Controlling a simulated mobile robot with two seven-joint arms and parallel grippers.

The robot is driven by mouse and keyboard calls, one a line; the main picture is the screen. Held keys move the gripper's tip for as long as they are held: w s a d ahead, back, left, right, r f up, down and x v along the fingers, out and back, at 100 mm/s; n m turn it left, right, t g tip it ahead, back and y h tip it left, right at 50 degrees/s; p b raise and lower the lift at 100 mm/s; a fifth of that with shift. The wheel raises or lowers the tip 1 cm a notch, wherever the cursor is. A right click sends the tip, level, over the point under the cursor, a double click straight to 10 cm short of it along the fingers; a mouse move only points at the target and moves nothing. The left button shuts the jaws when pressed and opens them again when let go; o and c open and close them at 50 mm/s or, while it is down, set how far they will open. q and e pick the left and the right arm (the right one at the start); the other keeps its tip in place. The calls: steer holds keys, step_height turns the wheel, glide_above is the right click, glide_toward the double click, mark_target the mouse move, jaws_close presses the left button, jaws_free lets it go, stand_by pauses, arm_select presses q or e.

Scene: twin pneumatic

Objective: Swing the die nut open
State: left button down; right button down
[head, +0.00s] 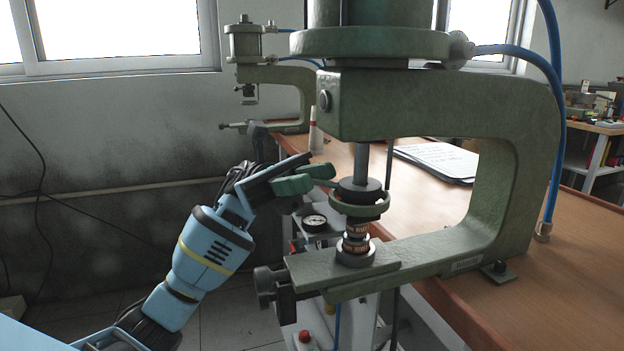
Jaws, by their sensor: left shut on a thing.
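The die nut shows as a green ring (358,206) around the dark die stack under the press ram, with a green arm (322,171) reaching out to its left. My left gripper (303,176) comes in from the lower left and is shut on this green arm, beside the ring. The fingers partly cover the arm, so the exact grip is hard to see. Below the ring, a banded stack (356,244) stands on the press's lower plate (345,268). My right gripper is not in view.
The green press frame (440,105) arches over the die and stands on the wooden bench (580,255). A second, smaller press (290,75) stands behind. Blue hoses (556,120) run at the right. Papers (437,160) lie on the bench.

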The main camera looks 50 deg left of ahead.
arm_select(q)
steer(key=shift+d+f, duration=0.2)
steer(key=shift+f, duration=0.15)
steer(key=c, duration=1.3)
jaws_free()
steer(key=shift+w, duration=0.15)
steer(key=shift+a+r, duration=0.1)
steer(key=shift+r, duration=0.05)
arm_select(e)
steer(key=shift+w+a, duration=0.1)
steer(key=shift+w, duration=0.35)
arm_select(q)
steer(key=shift+b+v, duration=0.35)
steer(key=shift+v, duration=3.6)
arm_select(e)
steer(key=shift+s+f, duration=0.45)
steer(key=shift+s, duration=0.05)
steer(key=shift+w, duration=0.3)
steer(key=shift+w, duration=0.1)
